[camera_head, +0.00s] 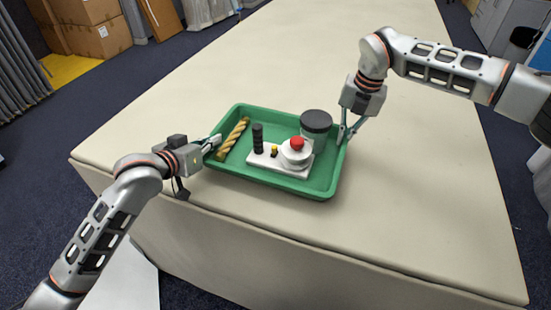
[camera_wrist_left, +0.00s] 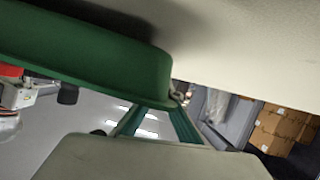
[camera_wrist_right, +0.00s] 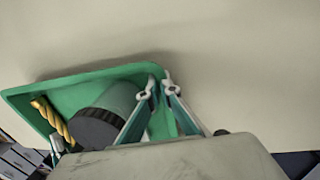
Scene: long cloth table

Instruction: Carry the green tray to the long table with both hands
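The green tray (camera_head: 268,184) is over the near end of the long table (camera_head: 430,190), roughly level. My left gripper (camera_head: 213,143) is at its left rim, with the fingers closed around the wall; the tray wall (camera_wrist_left: 90,62) also shows in the left wrist view. My right gripper (camera_head: 346,135) is at the right rim, one finger inside and one outside. In the right wrist view, its fingertips (camera_wrist_right: 156,88) pinch the rim of the tray (camera_wrist_right: 95,76). A shadow lies beside the tray; I cannot tell whether its underside touches the cloth.
The tray holds a twisted yellow rod (camera_head: 233,138), a white block (camera_head: 268,158) with a black post and red-topped round part, and a dark-lidded jar (camera_head: 315,126). The table is clear beyond. Cardboard boxes (camera_head: 92,28) stand at the back left.

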